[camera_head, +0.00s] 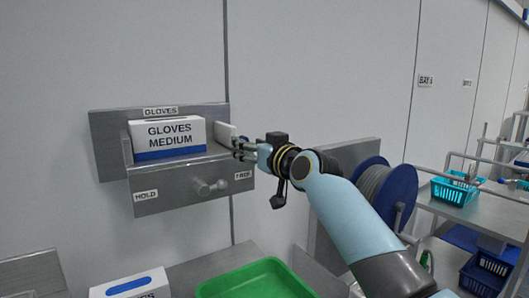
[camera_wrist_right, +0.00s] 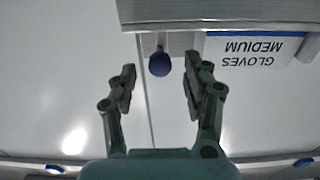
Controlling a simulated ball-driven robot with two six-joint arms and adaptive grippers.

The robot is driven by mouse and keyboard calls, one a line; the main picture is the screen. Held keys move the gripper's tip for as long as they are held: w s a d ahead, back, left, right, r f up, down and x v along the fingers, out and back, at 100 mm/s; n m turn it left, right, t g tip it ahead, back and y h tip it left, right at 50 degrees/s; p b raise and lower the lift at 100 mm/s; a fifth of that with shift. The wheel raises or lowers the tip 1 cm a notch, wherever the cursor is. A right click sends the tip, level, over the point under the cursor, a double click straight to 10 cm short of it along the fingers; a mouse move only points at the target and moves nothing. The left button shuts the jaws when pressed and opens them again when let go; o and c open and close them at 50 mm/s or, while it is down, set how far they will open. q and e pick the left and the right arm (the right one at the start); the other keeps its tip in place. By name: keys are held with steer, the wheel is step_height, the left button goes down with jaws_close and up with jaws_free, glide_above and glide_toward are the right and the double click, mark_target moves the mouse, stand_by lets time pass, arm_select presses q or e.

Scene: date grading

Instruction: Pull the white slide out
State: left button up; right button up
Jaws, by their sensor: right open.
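In the right wrist view my right gripper (camera_wrist_right: 160,92) is open and empty. Whether the knob belongs to the white block cannot be told. My left gripper is not in view.
A glove box (camera_head: 168,138) sits in the metal holder (camera_head: 145,186), whose front bears a metal knob (camera_head: 204,187) and HOLD label. A green tray (camera_head: 255,280) and another box (camera_head: 130,284) are below. A blue reel (camera_head: 386,192) is right of the holder, behind my arm.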

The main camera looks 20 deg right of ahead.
steer(key=s+d, duration=0.1)
steer(key=s, duration=0.7)
steer(key=shift+s+d, duration=0.35)
steer(key=shift+s, duration=0.05)
steer(key=shift+f, duration=0.1)
steer(key=s+f+g+h, duration=0.1)
steer(key=s+f+g, duration=0.6)
steer(key=s+f, duration=0.8)
steer(key=s+d+f+m+g+h, duration=0.1)
steer(key=s+d+f+g+h, duration=0.15)
steer(key=s, duration=0.75)
steer(key=s+d+f+g+h, duration=0.15)
steer(key=s+f+g, duration=0.25)
steer(key=s, duration=0.7)
steer(key=s+d+f+g+b, duration=0.15)
steer(key=f+b, duration=0.35)
steer(key=f, duration=1.4)
steer(key=s+d+f+b, duration=0.2)
steer(key=f+b, duration=0.2)
steer(key=f, duration=1.4)
steer(key=s+f+g+b, duration=0.1)
steer(key=s+f+b, duration=0.5)
steer(key=s+f, duration=1.1)
step_height(320, 180, down, 4)
steer(key=shift+s+d+f+m+g+y+b, duration=0.1)
steer(key=shift+s+d+m+g+y+b, duration=0.2)
steer(key=shift+s+d+m+y+b, duration=0.1)
